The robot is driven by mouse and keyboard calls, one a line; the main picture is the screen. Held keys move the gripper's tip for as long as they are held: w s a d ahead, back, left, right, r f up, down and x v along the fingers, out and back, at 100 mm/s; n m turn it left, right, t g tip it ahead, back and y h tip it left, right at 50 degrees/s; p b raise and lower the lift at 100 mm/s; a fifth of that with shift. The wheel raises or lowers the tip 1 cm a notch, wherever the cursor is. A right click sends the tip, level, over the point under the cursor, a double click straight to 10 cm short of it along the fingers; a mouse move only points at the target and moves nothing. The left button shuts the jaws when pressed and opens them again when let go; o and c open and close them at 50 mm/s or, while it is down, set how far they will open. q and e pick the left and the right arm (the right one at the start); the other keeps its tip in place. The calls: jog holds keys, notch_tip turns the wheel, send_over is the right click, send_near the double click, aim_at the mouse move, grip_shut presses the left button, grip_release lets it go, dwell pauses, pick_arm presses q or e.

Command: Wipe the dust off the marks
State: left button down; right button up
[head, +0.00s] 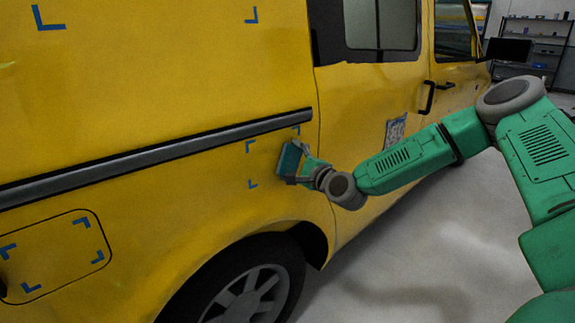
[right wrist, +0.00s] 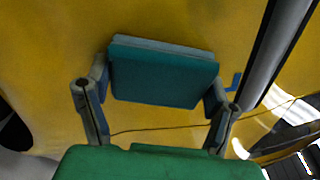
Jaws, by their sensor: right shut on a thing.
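A yellow van (head: 180,195) fills most of the head view. Blue corner marks sit on its side in groups: an upper group (head: 48,25), a middle group (head: 251,184) above the rear wheel, and a lower left group (head: 30,288) on an outlined panel. My right gripper (head: 298,162) is shut on a teal pad (head: 287,158), held at the right side of the middle group. In the right wrist view the pad (right wrist: 163,80) sits between both fingers, close to the yellow panel; contact cannot be told. One blue mark (right wrist: 236,81) shows beside it. Dust is not clearly visible. My left gripper is out of view.
A dark trim rail (head: 150,156) runs along the van just above the middle group. The rear wheel (head: 245,297) is below. Shelves (head: 535,48) stand far back right. The grey floor (head: 400,260) is clear.

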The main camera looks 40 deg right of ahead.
aim_at(293, 150)
jog(key=shift+s+r+p, duration=0.1)
jog(key=shift+r+p, duration=0.55)
jog(key=shift+r, duration=0.35)
jog(key=shift+a+f, duration=0.15)
jog(key=shift+a, duration=0.9)
jog(key=shift+s+a+b, duration=0.15)
jog(key=shift+a+b, duration=0.3)
jog(key=shift+a, duration=1.15)
jog(key=shift+s+a+b, duration=0.1)
jog(key=shift+a+b, duration=0.3)
jog(key=shift+a, duration=1.15)
jog(key=shift+s+a+b, duration=0.1)
jog(key=shift+a+b, duration=0.4)
jog(key=shift+a, duration=1.25)
jog(key=shift+a+r+p, duration=0.1)
jog(key=shift+r+p, duration=0.6)
jog(key=shift+r, duration=0.35)
jog(key=shift+d+f, duration=0.1)
jog(key=shift+d, duration=0.75)
jog(key=shift+w+d, duration=0.15)
jog(key=shift+d, duration=1.5)
jog(key=shift+w+d, duration=0.1)
jog(key=shift+d, duration=1.5)
jog(key=shift+w+d+b, duration=0.2)
jog(key=shift+d+b, duration=0.4)
jog(key=shift+d, duration=1.35)
